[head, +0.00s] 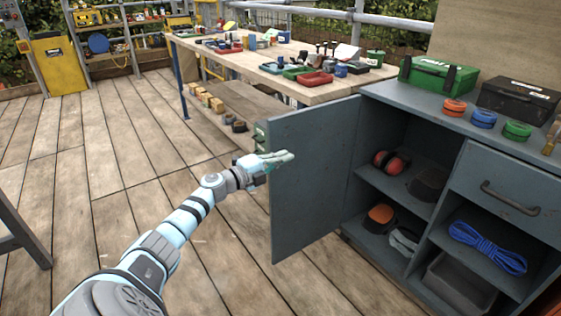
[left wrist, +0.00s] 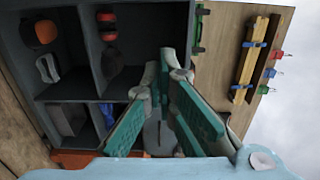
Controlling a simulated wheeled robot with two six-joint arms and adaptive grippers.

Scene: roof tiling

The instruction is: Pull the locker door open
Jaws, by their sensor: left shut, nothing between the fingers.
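The grey locker door (head: 312,195) stands swung wide open from the left side of the locker (head: 452,165), with its broad face turned toward me. The compartments behind it are exposed. My left gripper (head: 284,158) is shut and empty; in the head view it overlaps the door's upper free edge, and I cannot tell whether it touches the door. In the left wrist view the gripper's green-padded fingers (left wrist: 164,90) show in front of the locker's open shelves (left wrist: 75,95). No handle on the door is visible. My right gripper is not in view.
Red ear defenders (head: 388,161) and other gear sit on the open shelves. A closed drawer (head: 510,195) and a blue rope (head: 488,247) are at right. A workbench (head: 215,55) with tools stands behind.

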